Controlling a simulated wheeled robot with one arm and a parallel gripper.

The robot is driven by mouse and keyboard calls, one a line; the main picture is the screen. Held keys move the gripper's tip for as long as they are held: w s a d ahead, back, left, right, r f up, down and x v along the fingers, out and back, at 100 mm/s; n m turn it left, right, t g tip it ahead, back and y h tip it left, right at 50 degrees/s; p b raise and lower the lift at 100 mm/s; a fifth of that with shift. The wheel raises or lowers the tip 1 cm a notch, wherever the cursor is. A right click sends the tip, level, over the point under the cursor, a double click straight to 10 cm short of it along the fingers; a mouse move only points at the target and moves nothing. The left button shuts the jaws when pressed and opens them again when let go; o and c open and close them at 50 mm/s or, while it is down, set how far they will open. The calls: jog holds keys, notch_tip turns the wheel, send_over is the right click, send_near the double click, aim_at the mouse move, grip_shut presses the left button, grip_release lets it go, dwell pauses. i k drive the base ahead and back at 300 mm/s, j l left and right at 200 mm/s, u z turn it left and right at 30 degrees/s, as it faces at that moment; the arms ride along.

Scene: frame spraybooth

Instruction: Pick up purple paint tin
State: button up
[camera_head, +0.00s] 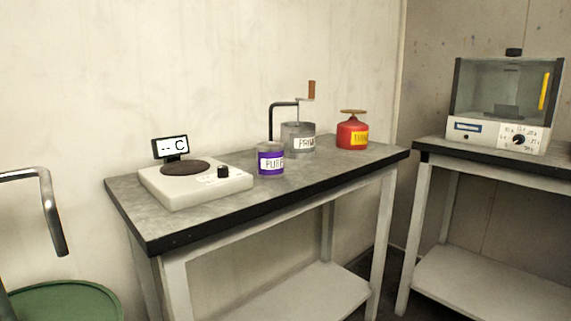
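The purple paint tin (270,161) stands upright on the grey workbench (135,211), just right of the white hotplate. It is a grey metal tin with a purple band and a white label that reads in part "PUR". It stands apart from the hotplate and in front of the larger primer can. My gripper is not in this view.
A hotplate (203,191) with a small display is left of the tin. A primer can (298,138) with a crank and a red thinner can (352,134) stand behind and right. A second table (490,166) holds a clear-walled device (502,97). A green drum (65,302) is lower left.

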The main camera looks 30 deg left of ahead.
aim_at(270, 155)
jog(key=u, duration=1.35)
